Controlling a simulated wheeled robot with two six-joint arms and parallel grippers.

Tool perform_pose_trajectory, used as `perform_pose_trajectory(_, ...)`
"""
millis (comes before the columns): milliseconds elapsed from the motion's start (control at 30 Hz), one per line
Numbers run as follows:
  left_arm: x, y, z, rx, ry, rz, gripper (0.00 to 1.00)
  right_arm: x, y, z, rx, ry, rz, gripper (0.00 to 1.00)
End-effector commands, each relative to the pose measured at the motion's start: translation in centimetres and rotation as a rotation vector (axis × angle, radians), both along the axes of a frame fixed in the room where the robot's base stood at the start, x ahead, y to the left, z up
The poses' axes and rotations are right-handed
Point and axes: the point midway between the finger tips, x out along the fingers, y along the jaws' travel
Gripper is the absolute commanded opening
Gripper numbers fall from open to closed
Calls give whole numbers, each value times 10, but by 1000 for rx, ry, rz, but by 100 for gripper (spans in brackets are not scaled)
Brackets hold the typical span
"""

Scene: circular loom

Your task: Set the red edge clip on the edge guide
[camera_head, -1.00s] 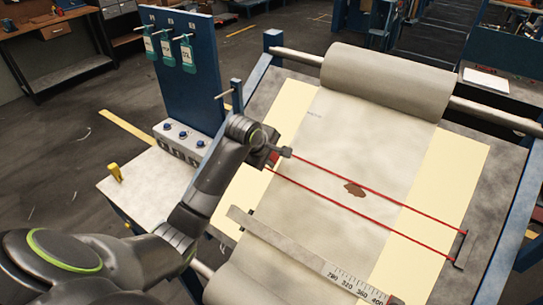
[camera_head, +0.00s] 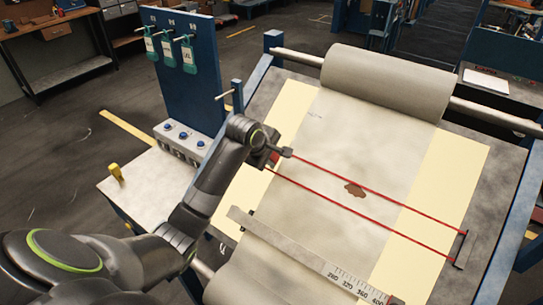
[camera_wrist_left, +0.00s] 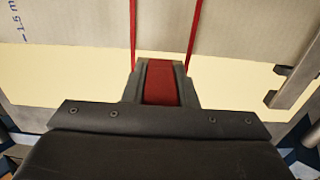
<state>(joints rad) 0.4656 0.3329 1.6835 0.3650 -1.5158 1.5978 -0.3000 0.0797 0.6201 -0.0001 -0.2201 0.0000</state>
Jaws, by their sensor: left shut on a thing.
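My left gripper (camera_head: 274,156) is over the left side of the cloth in the head view, low near the pale yellow strip. In the left wrist view its jaws (camera_wrist_left: 162,84) are shut on a red block (camera_wrist_left: 162,82), which looks like the red edge clip. In the head view only a little red shows at the jaws. Two red lines run from the gripper area across the cloth to a dark bar (camera_head: 461,248) on the right. I cannot tell for sure which part is the edge guide. My right gripper is out of view.
A grey ruler bar (camera_head: 262,229) with printed numbers crosses the cloth in front. A cloth roll (camera_head: 385,82) lies at the back. The cloth has a brown stain (camera_head: 355,189).

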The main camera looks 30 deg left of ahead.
Motion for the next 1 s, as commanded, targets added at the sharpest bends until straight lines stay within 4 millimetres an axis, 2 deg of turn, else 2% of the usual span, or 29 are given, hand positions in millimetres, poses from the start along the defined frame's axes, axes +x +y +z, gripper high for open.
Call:
perform_pose_trajectory(767, 2, -1, -4, -1, 0, 1, 0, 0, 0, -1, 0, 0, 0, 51)
perform_pose_trajectory(800, 2, -1, -5, -1, 0, 1, 26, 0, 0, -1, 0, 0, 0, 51)
perform_pose_trajectory(1000, 1, -1, -6, -1, 5, 1, 51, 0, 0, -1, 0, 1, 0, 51)
